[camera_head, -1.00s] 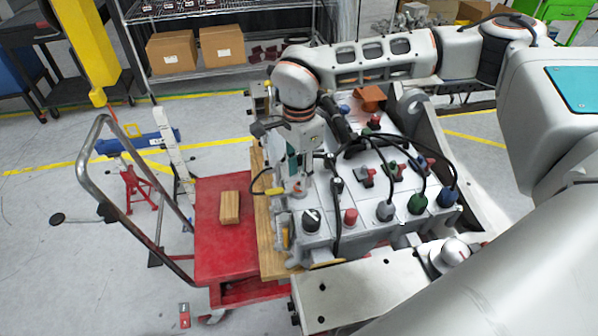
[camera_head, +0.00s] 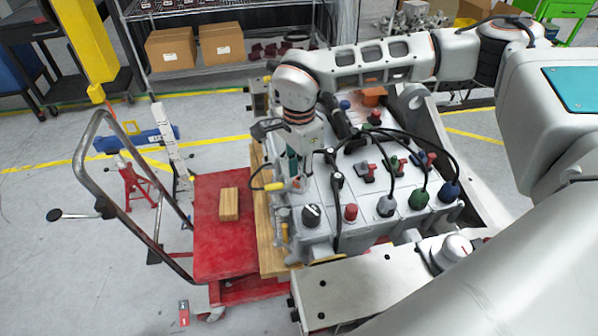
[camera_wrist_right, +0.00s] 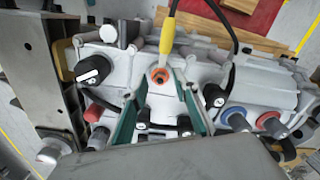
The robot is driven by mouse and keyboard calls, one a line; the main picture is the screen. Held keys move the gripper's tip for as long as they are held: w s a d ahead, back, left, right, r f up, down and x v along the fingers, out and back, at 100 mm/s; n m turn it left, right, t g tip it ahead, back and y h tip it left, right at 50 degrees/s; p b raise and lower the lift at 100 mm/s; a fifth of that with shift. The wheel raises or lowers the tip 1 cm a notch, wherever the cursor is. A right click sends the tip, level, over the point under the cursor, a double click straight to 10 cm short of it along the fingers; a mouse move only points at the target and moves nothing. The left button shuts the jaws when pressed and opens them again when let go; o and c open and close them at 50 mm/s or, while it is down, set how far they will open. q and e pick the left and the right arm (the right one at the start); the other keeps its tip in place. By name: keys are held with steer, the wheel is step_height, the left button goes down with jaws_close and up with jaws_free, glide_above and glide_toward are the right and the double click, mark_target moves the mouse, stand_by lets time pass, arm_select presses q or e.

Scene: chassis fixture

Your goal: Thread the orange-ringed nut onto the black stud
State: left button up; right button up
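My right gripper (camera_head: 298,184) points down over the near left part of the grey chassis fixture (camera_head: 322,236). In the right wrist view its two teal-padded fingers (camera_wrist_right: 161,88) stand apart. The orange ring of the nut (camera_wrist_right: 159,75) shows between their tips, around a dark centre. I cannot tell whether the fingers touch the nut or only stand around it. A yellow cable end (camera_wrist_right: 167,38) reaches to just beyond the ring; it also shows beside the gripper in the head view (camera_head: 275,187). I cannot make out the black stud for certain. My left gripper is not in view.
Black, red, blue and green knobs and plugs with black cables crowd the fixture, including a black knob (camera_head: 312,215) and a red knob (camera_head: 350,213). A red cart (camera_head: 210,255) with a wooden block (camera_head: 229,204) stands to the left. Open floor lies beyond it.

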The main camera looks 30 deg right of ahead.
jaws_close()
steer(key=m+b, duration=0.1)
steer(key=m, duration=0.2)
steer(key=shift+f+b, duration=0.2)
steer(key=shift+b, duration=0.2)
steer(key=m+b, duration=0.1)
steer(key=m, duration=0.3)
steer(key=m+b, duration=0.1)
steer(key=m, duration=0.3)
steer(key=shift+f, duration=0.1)
steer(key=shift+m+b, duration=0.3)
steer(key=shift+m, duration=1.2)
